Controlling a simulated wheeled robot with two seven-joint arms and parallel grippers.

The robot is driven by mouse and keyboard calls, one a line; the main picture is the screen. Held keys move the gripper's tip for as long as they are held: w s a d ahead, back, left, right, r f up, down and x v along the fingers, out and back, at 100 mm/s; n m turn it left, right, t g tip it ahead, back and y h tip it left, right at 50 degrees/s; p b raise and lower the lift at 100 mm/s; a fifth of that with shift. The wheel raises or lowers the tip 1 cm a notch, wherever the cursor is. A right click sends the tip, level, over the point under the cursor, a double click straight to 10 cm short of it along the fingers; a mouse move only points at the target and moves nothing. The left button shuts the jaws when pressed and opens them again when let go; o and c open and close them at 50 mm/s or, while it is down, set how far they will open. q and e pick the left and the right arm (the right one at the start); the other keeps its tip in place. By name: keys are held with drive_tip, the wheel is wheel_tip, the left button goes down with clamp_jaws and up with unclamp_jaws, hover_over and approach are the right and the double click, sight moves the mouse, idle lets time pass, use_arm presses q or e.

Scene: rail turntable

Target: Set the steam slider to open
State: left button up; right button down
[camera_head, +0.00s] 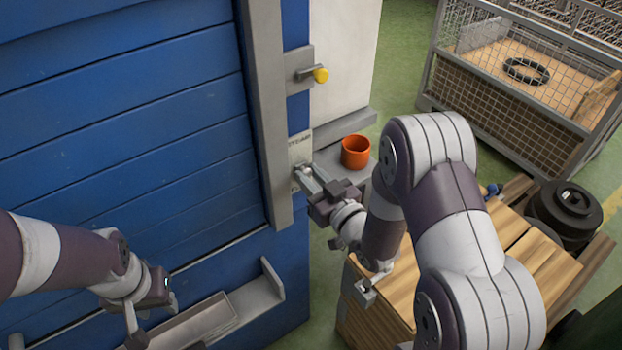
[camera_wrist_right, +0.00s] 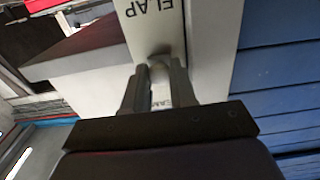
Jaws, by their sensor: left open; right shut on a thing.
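The steam slider plate (camera_head: 300,150) is a pale upright strip with dark lettering on the blue cabinet's right edge. In the right wrist view the plate (camera_wrist_right: 155,22) carries partly readable upside-down letters, and more letters show between my fingers. My right gripper (camera_head: 305,178) reaches the plate from the right. In the right wrist view its fingers (camera_wrist_right: 158,85) are shut on the slider's rounded grey knob (camera_wrist_right: 160,70). The knob's exact place along its slot is hard to tell. My left gripper (camera_head: 135,325) is open and empty at lower left, away from the slider.
A grey lever with a yellow knob (camera_head: 320,75) sits above the plate. An orange cup (camera_head: 355,152) stands on a grey ledge just right of my right gripper. A wooden crate (camera_head: 510,245) lies below my right arm. A grey tray (camera_head: 210,315) sits low on the blue cabinet (camera_head: 130,130).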

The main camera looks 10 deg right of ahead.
wheel_tip(320, 180, up, 3)
drive_tip(key=shift+f+p, duration=0.1)
drive_tip(key=shift+p, duration=0.4)
drive_tip(key=shift+f, duration=0.15)
use_arm(q)
drive_tip(key=shift+r, duration=0.9)
use_arm(e)
drive_tip(key=c, duration=0.9)
unclamp_jaws()
use_arm(q)
drive_tip(key=shift+f+b, duration=0.65)
drive_tip(key=shift+b, duration=0.2)
use_arm(e)
drive_tip(key=v, duration=1.2)
drive_tip(key=shift+s+d, duration=0.1)
drive_tip(key=shift+s, duration=0.25)
